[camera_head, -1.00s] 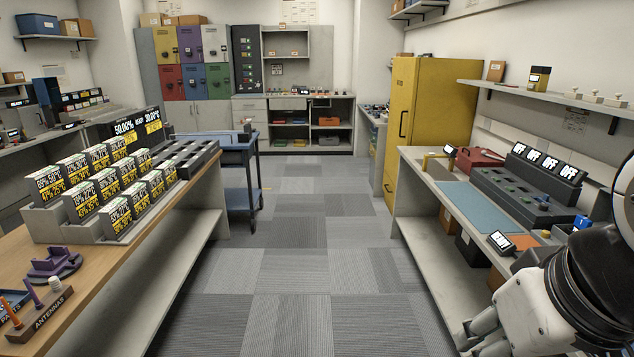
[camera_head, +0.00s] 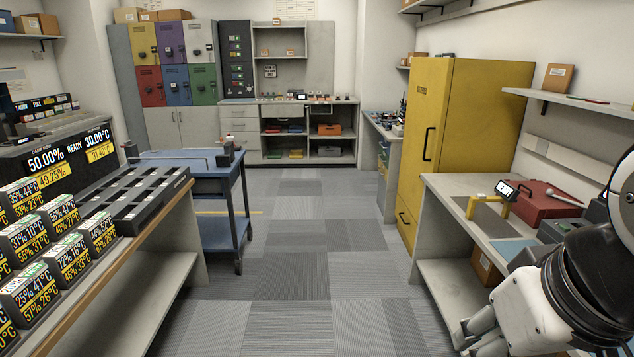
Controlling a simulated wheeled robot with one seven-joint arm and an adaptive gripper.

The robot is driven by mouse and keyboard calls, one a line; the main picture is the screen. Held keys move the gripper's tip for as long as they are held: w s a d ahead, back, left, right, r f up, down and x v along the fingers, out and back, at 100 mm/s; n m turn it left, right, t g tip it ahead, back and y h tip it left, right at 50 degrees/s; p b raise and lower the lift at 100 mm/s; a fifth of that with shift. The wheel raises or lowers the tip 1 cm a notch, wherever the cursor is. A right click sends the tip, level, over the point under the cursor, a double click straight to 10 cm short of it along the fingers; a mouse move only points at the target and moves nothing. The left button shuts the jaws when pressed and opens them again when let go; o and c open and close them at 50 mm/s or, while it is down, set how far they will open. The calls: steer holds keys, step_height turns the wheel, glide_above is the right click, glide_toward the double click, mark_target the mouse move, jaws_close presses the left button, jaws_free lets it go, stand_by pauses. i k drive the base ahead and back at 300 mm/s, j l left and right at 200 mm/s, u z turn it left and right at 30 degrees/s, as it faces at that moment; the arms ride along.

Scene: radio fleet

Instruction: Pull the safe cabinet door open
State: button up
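A tall yellow cabinet (camera_head: 468,130) stands on the right beyond the workbench, and its door is closed. The door's black vertical handle (camera_head: 429,143) is on the front face toward the aisle. I cannot tell from the view whether this yellow cabinet is the safe cabinet. My gripper (camera_head: 468,338) is at the bottom right, partly cut off by the frame, well short of the cabinet and apart from everything. Its fingertips are too small and cropped to show whether they are open.
The right workbench (camera_head: 445,196) holds a red case (camera_head: 537,203). A blue cart (camera_head: 212,178) and the left bench (camera_head: 165,228) with battery displays edge the aisle. Coloured lockers (camera_head: 159,64) and a grey shelf unit (camera_head: 290,110) stand at the back. The carpet aisle (camera_head: 310,250) is clear.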

mark_target(429, 86)
steer(key=i, duration=1.05)
steer(key=i+z, duration=0.1)
steer(key=i, duration=0.9)
steer(key=i+j, duration=0.2)
steer(key=i, duration=0.85)
steer(key=i+j+z, duration=0.1)
steer(key=i, duration=0.9)
